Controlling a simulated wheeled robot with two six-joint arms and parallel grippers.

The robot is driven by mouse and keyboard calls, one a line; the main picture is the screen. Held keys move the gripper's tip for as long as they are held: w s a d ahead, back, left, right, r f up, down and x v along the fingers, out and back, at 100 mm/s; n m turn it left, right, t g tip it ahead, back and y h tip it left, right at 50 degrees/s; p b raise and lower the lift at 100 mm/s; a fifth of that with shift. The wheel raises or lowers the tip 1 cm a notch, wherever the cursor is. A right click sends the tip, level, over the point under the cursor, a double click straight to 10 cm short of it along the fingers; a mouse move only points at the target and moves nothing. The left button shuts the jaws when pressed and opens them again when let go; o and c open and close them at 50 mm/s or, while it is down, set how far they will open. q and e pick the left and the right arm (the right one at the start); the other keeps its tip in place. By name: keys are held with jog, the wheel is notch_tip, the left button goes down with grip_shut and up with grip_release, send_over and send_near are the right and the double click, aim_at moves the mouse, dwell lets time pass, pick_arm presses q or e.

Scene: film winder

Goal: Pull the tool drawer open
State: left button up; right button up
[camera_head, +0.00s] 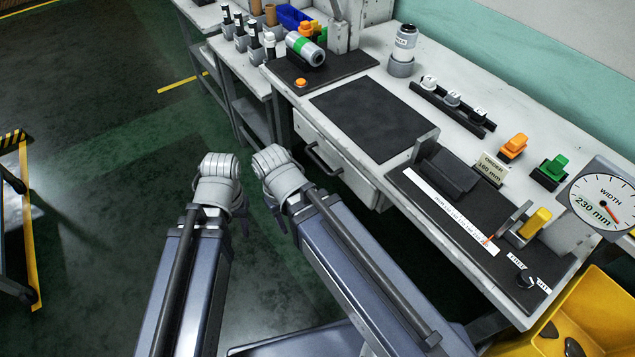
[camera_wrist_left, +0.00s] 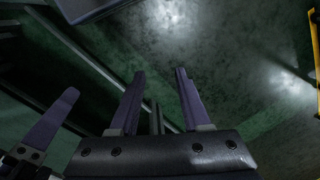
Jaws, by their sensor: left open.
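The tool drawer (camera_head: 347,178) is the pale front under the bench, with a dark bar handle (camera_head: 322,160). It looks shut, about flush with the bench edge. My left gripper (camera_head: 243,226) hangs low over the floor, left of the drawer and apart from the handle. In the left wrist view its two fingers (camera_wrist_left: 158,78) are spread with nothing between them. My right gripper (camera_head: 280,221) hangs beside it, nearer the drawer, mostly hidden behind its own wrist. A single dark finger, likely of the right gripper (camera_wrist_left: 50,122), shows at the left of the left wrist view.
A yellow bin (camera_head: 590,310) stands at the bench's right end.

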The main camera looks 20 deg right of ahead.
pick_arm(q)
notch_tip(320, 180, down, 18)
jog(key=w+a+f+b, duration=0.1)
jog(key=w+b, duration=0.1)
jog(key=b, duration=1.4)
jog(key=n+h+b, duration=0.2)
jog(key=h+b, duration=0.3)
jog(key=h, duration=1.6)
send_near(317, 160)
jog(key=d, duration=0.2)
jog(key=shift+g, duration=0.4)
jog(key=shift+s+d+r+p, duration=0.15)
jog(key=shift+d+p, duration=0.1)
jog(key=shift+d, duration=1.05)
jog(key=shift+w+d+r+p, duration=0.1)
jog(key=shift+d+r+p, duration=0.1)
jog(key=shift+d, duration=1.1)
jog(key=shift+s+d+r+p, duration=0.15)
jog(key=shift+d+p, duration=0.1)
jog(key=shift+d, duration=1.05)
grip_shut()
